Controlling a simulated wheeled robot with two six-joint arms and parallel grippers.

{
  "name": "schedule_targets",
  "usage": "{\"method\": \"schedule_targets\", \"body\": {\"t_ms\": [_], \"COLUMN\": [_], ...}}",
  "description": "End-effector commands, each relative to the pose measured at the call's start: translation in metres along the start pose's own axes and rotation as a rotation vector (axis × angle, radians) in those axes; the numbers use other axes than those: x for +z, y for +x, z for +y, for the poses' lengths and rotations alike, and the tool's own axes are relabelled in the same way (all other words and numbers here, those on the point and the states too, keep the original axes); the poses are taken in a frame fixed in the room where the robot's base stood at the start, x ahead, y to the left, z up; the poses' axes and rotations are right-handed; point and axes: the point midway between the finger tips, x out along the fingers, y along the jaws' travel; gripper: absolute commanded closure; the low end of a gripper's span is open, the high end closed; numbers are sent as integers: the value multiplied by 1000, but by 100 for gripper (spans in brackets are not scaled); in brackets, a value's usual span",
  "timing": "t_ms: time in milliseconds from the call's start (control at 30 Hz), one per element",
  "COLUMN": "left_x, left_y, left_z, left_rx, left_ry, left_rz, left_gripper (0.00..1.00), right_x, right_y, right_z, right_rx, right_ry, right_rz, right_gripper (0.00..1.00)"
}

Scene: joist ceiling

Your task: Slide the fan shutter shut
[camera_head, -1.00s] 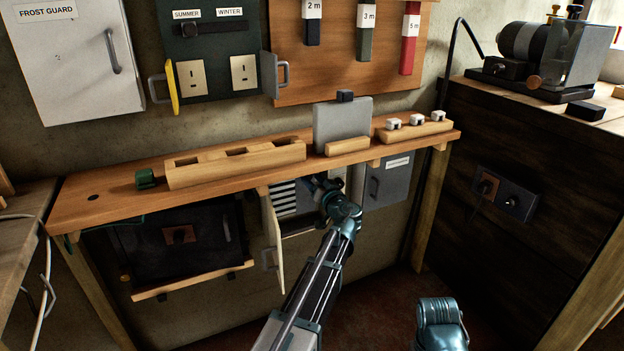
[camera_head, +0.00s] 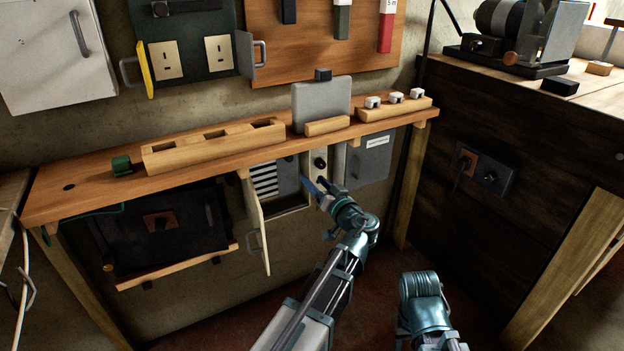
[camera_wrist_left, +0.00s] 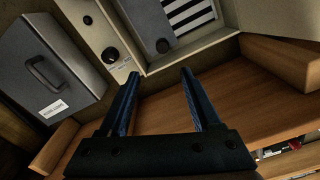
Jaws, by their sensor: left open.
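The fan shutter is a grey plate (camera_head: 286,176) under the shelf, beside a patch of white slats (camera_head: 265,182) that shows uncovered on its left. My right gripper is out of view.
An open cabinet door (camera_head: 258,226) juts out left of the vent. A beige panel with a black knob (camera_head: 320,163) and a grey box (camera_head: 369,160) stand to the right. The wooden shelf (camera_head: 100,190) runs above, holding blocks.

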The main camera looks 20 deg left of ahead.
Motion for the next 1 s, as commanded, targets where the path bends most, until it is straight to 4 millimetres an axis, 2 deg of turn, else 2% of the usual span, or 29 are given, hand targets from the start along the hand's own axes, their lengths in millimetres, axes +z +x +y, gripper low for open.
{"method": "schedule_targets", "body": {"t_ms": [400,467,567,667,800,900,1000], "left_x": [1,6,27,61,111,137,153], "left_y": [-1,-5,-22,-53,-116,-166,-211], "left_z": [0,-2,-6,-7,-4,0,1], "left_rx": [1,5,26,89,263,425,585], "left_ry": [2,13,55,138,295,409,504], "left_rz": [-10,-41,-161,-353,-639,-804,-924], "left_gripper": [35,35,35,35,35,35,35], "right_x": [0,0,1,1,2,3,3], "right_y": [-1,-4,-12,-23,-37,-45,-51], "right_z": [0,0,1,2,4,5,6], "right_rx": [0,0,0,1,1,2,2], "right_ry": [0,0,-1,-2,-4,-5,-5], "right_rz": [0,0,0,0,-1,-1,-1], "right_gripper": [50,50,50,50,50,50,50]}}
